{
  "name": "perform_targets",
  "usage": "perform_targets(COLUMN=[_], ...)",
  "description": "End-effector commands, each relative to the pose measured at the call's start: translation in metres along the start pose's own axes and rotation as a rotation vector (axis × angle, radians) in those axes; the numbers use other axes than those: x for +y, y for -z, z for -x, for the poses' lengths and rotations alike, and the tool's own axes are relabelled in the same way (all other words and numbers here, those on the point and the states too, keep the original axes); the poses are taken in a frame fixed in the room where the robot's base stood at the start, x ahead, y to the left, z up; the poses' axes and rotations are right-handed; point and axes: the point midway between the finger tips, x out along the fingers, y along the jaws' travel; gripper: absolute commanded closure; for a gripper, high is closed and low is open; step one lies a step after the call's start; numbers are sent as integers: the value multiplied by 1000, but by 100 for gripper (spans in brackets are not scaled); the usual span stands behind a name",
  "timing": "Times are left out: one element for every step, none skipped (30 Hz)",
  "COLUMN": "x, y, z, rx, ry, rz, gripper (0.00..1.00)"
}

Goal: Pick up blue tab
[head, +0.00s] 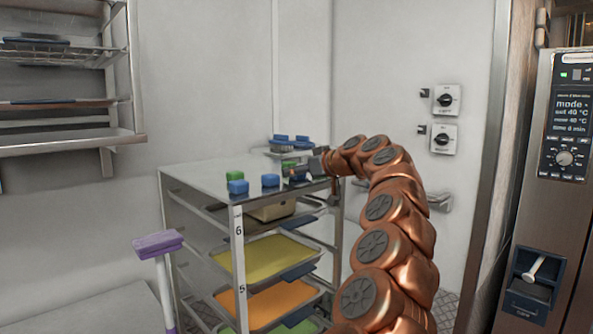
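Two small blue tabs stand on the top of the steel rack trolley: one blue tab (238,187) is near the front corner, another blue tab (270,181) is to its right. My copper arm reaches over the trolley from the right, and my gripper (297,175) is low over the top at its right side. The gripper is just right of the second blue tab; whether they touch is unclear. The fingers are small and dark here, so I cannot tell whether they are open, shut or holding something. A green piece (288,168) shows right beside the fingers.
A green tab (234,176) stands behind the front blue tab. Blue pieces (281,138) lie on a small tray at the back. The trolley (199,168) holds coloured trays below. A purple-headed tool (157,243) stands front left; a control panel (567,130) is right.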

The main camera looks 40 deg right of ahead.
Motion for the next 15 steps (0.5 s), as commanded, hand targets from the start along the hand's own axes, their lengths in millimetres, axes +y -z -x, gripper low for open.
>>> perform_targets(x=[0, -1, -1, -1, -1, -1, -1, -1, -1, -1, -2, -2, -2, -2, -2], y=[1, 1, 0, 0, 0, 0, 0, 0, 0, 0, 0, 0, 0, 0, 0], z=[-4, -5, -6, -6, -6, -6, -6, -6, -6, -6, -6, -6, -6, -6, -6], rx=[-1, 0, 0, 1, 1, 1, 1, 1, 1, 1, 1, 1, 0, 0, 0], ry=[1, 1, 1, 2, 2, 2, 2, 2, 2, 2, 3, 3, 3, 3, 3], rz=[0, 0, 0, 0, 0, 0, 0, 0, 0, 0, 0, 0, 0, 0, 0], gripper=[29, 29, 29, 29, 29, 29, 29, 29, 33, 36, 40, 44, 47, 50, 54])
